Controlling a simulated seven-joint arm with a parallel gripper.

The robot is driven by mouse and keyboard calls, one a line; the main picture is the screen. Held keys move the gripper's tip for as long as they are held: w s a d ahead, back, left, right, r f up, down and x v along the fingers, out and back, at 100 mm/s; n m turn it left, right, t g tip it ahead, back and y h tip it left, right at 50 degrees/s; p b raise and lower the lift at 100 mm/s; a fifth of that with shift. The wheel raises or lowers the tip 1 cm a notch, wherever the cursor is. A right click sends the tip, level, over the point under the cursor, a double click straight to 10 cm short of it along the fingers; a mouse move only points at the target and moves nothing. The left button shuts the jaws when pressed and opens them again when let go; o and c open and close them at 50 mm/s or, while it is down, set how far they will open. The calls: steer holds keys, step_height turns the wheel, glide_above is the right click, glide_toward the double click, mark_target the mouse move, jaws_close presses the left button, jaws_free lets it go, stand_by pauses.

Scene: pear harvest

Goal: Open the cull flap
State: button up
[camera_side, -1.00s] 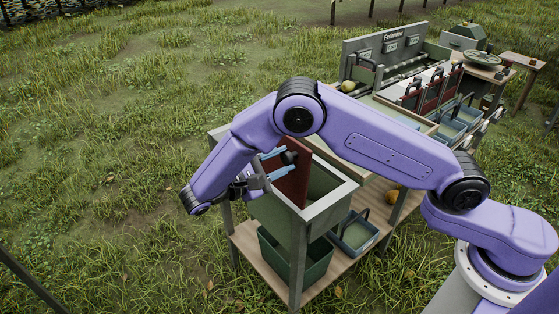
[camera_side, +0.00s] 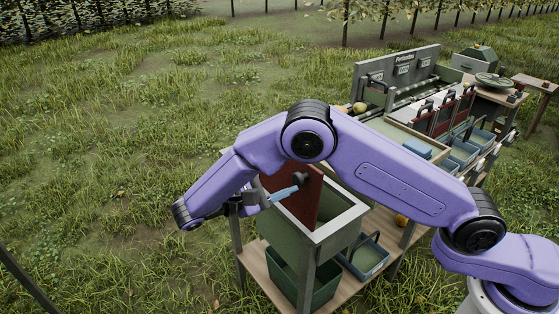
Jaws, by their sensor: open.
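The dark red cull flap (camera_side: 306,206) stands steeply upright at the left part of the grey-rimmed green chute box (camera_side: 345,222). The box's opening shows to the right of the flap. A dark knob (camera_side: 302,178) sticks out near the flap's top. My gripper (camera_side: 288,192) is open, with a blue finger reaching to the flap's left face just below the knob. The other finger is not clearly seen. I cannot tell whether the finger touches the flap or knob.
A green bin (camera_side: 290,270) and a blue-grey basket (camera_side: 366,260) stand on the lower shelf. A pear (camera_side: 400,220) lies behind the basket. The sorting bench (camera_side: 398,68) with red flaps and trays extends to the back right. Grass on the left is open.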

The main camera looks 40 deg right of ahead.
steer(key=shift+r, duration=2.1)
